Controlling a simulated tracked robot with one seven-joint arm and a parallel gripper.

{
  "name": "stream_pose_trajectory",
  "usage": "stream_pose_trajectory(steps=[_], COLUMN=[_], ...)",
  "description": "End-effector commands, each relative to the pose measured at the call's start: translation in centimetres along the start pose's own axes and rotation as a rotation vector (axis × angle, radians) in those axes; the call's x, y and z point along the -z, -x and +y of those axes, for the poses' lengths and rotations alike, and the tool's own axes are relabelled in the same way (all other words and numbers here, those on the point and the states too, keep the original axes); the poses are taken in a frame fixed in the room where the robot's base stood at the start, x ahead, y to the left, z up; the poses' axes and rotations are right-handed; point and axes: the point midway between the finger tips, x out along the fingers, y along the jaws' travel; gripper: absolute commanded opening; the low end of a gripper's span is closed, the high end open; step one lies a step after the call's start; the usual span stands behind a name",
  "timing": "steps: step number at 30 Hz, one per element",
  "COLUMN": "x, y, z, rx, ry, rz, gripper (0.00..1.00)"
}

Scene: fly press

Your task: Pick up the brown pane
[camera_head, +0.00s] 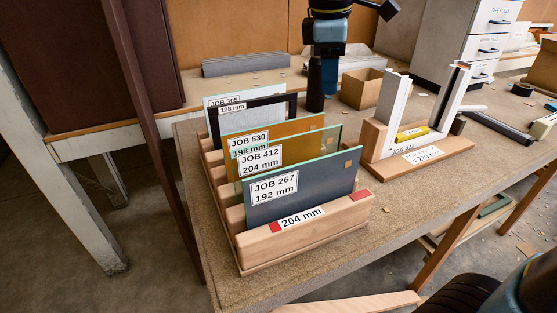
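A wooden slotted rack (300,238) on the bench holds several upright panes, one behind another. An amber-brown pane (300,124) labelled JOB 530, 198 mm stands in the middle, its lower part hidden by panes in front. Just before it is a pane labelled JOB 412, 204 mm (300,150), olive-amber in look with a pale green edge. The front pane is blue-grey (320,190), labelled JOB 267, 192 mm. Behind the brown pane are a dark-framed pane (284,108) and a pale pane (226,97).
A wooden stand (445,150) with white uprights and an open cardboard box (362,88) are to the right. A dark post (155,130) crosses the left. Bare bench (405,205) lies right of the rack.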

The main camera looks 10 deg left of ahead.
Motion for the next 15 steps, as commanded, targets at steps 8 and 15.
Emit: stream_pose_trajectory(steps=[8,15], x=[9.1,12.8], y=[0.6,0.8], z=[-0.7,-1.6], rx=[0.04,0.055], ry=[0.433,0.616], rz=[-0.086,-0.124], gripper=[0.36,0.36])
